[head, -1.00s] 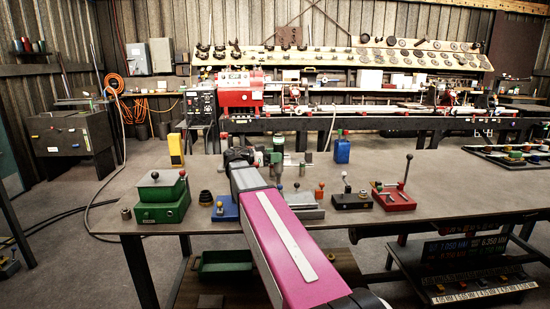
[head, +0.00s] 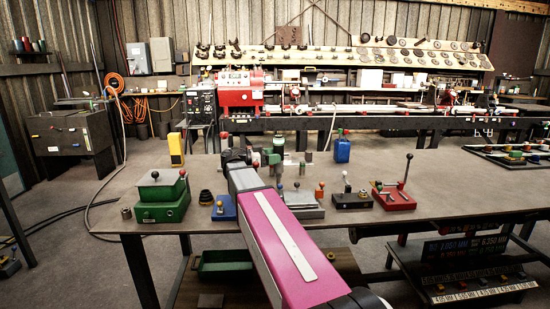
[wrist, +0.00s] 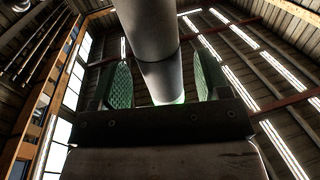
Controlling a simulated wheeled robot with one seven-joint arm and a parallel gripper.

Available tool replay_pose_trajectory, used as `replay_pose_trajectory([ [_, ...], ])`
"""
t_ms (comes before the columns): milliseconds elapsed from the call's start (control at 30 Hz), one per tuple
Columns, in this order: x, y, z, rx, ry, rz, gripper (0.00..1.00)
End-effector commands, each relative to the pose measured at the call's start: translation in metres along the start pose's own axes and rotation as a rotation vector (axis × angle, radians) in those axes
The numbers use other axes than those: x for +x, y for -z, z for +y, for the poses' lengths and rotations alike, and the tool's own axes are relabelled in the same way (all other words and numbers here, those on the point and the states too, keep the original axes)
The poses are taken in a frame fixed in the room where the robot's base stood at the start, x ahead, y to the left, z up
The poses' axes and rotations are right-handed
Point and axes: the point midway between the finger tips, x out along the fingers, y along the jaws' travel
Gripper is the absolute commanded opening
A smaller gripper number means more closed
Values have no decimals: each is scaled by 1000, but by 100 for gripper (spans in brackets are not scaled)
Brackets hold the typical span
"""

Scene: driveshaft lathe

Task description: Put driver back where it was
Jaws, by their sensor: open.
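My gripper shows in the wrist view (wrist: 160,82), with a green textured pad on each side. The jaws are open. A smooth grey stepped cylinder (wrist: 160,50) runs from the top edge down to between the pads. Its lower end is hidden behind the gripper body, and I cannot tell whether it is the driver or whether either pad touches it. In the head view my gripper (head: 268,157) is small at the far end of my pink arm, over the middle of the workbench (head: 420,170). I cannot pick out the driver for sure there.
A green box with a lid (head: 162,198) stands at the bench's left. A blue block (head: 224,208), a black fixture (head: 351,200) and a red fixture with a lever (head: 394,196) stand along the front. A blue container (head: 342,151) stands behind.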

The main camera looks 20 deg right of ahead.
Motion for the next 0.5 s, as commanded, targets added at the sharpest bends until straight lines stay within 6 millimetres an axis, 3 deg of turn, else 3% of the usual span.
replay_pose_trajectory([
  [500, -94, 0, -1, 0, 1, 0, 69],
])
